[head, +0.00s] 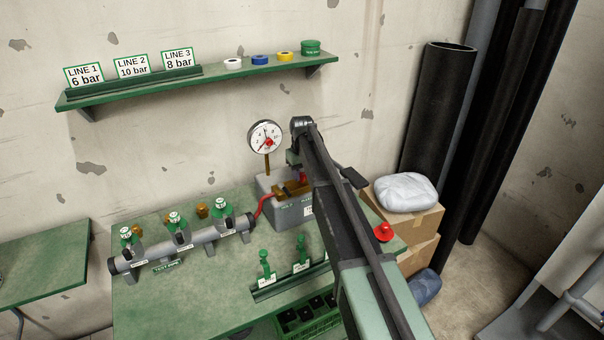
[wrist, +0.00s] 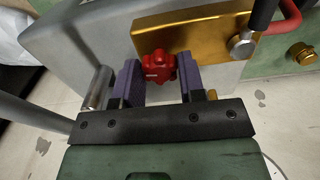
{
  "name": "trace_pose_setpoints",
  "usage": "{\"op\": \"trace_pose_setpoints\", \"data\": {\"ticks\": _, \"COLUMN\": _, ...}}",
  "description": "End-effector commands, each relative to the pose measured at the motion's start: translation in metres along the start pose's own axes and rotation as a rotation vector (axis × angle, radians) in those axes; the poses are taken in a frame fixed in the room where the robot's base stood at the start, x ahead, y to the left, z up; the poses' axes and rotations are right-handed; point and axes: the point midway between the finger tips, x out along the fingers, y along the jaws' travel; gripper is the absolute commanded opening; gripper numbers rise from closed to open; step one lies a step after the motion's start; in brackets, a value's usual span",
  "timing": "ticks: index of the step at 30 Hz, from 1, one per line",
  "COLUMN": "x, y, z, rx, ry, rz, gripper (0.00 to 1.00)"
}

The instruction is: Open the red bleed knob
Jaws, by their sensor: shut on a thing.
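The red bleed knob (wrist: 158,66) is a lobed red knob on a brass block (wrist: 200,28) on the front of a grey unit (wrist: 75,45). My gripper (wrist: 159,76) has its two purple-grey pads on either side of the knob and is shut on it. In the head view a red part, apparently the same knob (head: 302,178), shows at the brass block beside my arm, which hides much of that area. A round white gauge (head: 265,137) with a red centre stands above the grey unit (head: 287,212).
A red hose (head: 263,204) links the unit to a grey manifold (head: 184,246) with several green-topped valves. Green tagged pieces stand on a rack (head: 290,278) at the bench front. A red button (head: 383,233) sits at the bench's right corner. Boxes (head: 404,212) and black pipes stand right.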

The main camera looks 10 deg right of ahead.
Motion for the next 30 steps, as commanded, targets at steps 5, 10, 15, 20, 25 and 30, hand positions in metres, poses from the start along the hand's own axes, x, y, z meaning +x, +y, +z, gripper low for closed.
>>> {"op": "trace_pose_setpoints", "data": {"ticks": 5, "x": 0.0001, "y": -0.0001, "z": 0.0002, "rx": 0.164, "ry": 0.0, "rz": 0.0, "gripper": 0.13}}
{"op": "trace_pose_setpoints", "data": {"ticks": 10, "x": 0.0001, "y": -0.0002, "z": 0.0002, "rx": 0.325, "ry": 0.0, "rz": 0.0, "gripper": 0.13}}
{"op": "trace_pose_setpoints", "data": {"ticks": 15, "x": 0.0001, "y": -0.0002, "z": 0.0002, "rx": 0.486, "ry": 0.0, "rz": 0.0, "gripper": 0.13}}
{"op": "trace_pose_setpoints", "data": {"ticks": 20, "x": 0.0001, "y": -0.0001, "z": 0.0002, "rx": 0.638, "ry": 0.0, "rz": 0.0, "gripper": 0.13}}
{"op": "trace_pose_setpoints", "data": {"ticks": 25, "x": 0.0001, "y": -0.0001, "z": 0.0002, "rx": 0.799, "ry": 0.0, "rz": 0.0, "gripper": 0.13}}
{"op": "trace_pose_setpoints", "data": {"ticks": 30, "x": 0.0001, "y": -0.0001, "z": 0.0002, "rx": 0.955, "ry": 0.0, "rz": 0.0, "gripper": 0.13}}
